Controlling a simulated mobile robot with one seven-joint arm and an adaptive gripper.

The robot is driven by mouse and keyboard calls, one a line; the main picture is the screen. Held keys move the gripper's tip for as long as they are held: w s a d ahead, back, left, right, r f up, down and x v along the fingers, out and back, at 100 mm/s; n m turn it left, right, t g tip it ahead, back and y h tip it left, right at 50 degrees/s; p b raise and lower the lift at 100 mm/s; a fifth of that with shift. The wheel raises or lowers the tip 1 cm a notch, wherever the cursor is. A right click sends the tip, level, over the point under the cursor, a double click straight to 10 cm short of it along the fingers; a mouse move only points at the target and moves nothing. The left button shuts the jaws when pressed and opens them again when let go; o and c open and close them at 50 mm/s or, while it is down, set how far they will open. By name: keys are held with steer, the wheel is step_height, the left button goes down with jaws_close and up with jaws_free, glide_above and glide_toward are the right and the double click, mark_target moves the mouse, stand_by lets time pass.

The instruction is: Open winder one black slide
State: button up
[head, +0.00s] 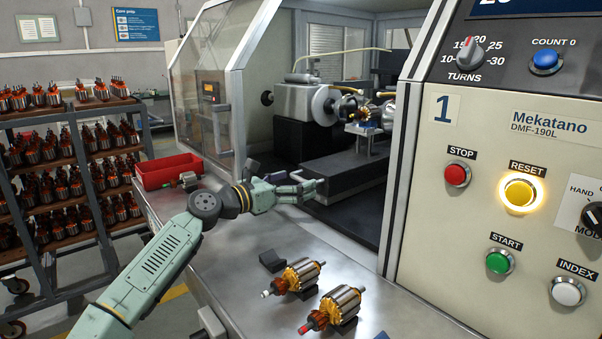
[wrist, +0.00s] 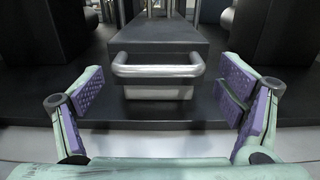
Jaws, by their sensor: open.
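The black slide (head: 345,172) of winder one lies low inside the machine bay, below the winding heads. In the wrist view the slide (wrist: 165,33) is straight ahead, with a silver bar handle (wrist: 158,64) on its front. My gripper (head: 308,190) reaches the front end of the slide. In the wrist view my gripper (wrist: 160,103) is open, with its purple-padded fingers on either side of the handle and apart from it.
Winder one's panel (head: 500,190) stands at the right, its yellow RESET button (head: 519,193) lit. Two armatures (head: 297,277) (head: 333,309) lie on the metal bench (head: 225,262). A red tray (head: 168,170) sits at the bench's far left. A rack (head: 70,215) of armatures stands at left.

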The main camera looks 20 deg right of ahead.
steer(key=shift+x, duration=1.1)
steer(key=shift+c, duration=0.6)
steer(key=c, duration=1.3)
steer(key=shift+s+a+f, duration=0.2)
steer(key=shift+a, duration=0.15)
steer(key=b+v, duration=0.6)
steer(key=v, duration=1.3)
steer(key=b+v, duration=0.7)
steer(key=v, duration=1.2)
steer(key=shift+r, duration=0.25)
steer(key=o, duration=1.4)
steer(key=shift+r, duration=0.1)
